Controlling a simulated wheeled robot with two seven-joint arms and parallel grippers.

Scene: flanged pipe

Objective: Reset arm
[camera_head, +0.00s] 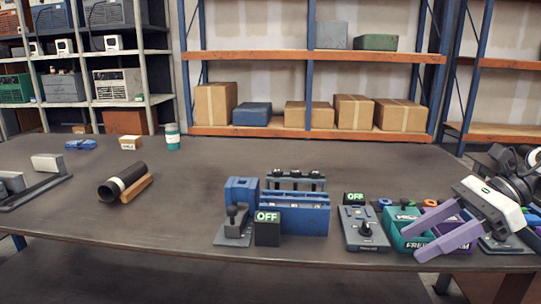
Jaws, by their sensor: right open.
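My right gripper (426,233) comes in from the right edge, its two purple fingers spread apart with nothing between them. It is over the right end of the table, in front of a teal bin (392,226) and partly hiding it. A black pipe with a white band (118,184) lies on the left part of the table beside a wooden strip (137,188). A blue fixture (295,212) stands at the middle front, with a black box reading OFF (267,229) before it. My left gripper is out of view.
A teal bottle (172,136) and a small box (131,143) stand near the back edge. A grey stand (40,187) is at far left. The table's centre is clear.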

